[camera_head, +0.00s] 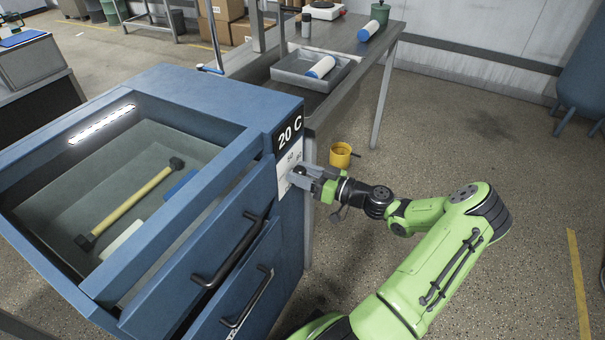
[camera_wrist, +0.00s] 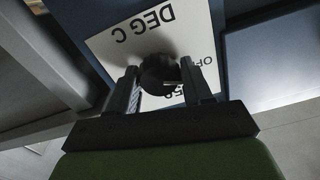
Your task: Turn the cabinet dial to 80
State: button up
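The blue cabinet (camera_head: 222,92) stands at the left in the head view. Its display (camera_head: 289,133) reads "20 C". A white dial plate (camera_head: 284,166) is below the display, partly covered by my gripper (camera_head: 301,178). In the wrist view, the round black dial (camera_wrist: 160,74) sits on the plate (camera_wrist: 118,40), where "DEG C" appears upside down. The two fingers of my gripper (camera_wrist: 159,76) are on either side of the dial, very close to it. I cannot tell whether both fingers touch it. The dial's pointer mark is not clear.
Two drawer handles (camera_head: 231,250) (camera_head: 248,297) protrude below the dial. A metal table (camera_head: 262,72) stands behind the cabinet, with a tray (camera_head: 290,68) on it. A yellow cup (camera_head: 341,155) is behind my gripper. Floor to the right is clear.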

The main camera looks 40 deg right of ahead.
jog(key=c, duration=0.6)
jog(key=shift+o, duration=0.2)
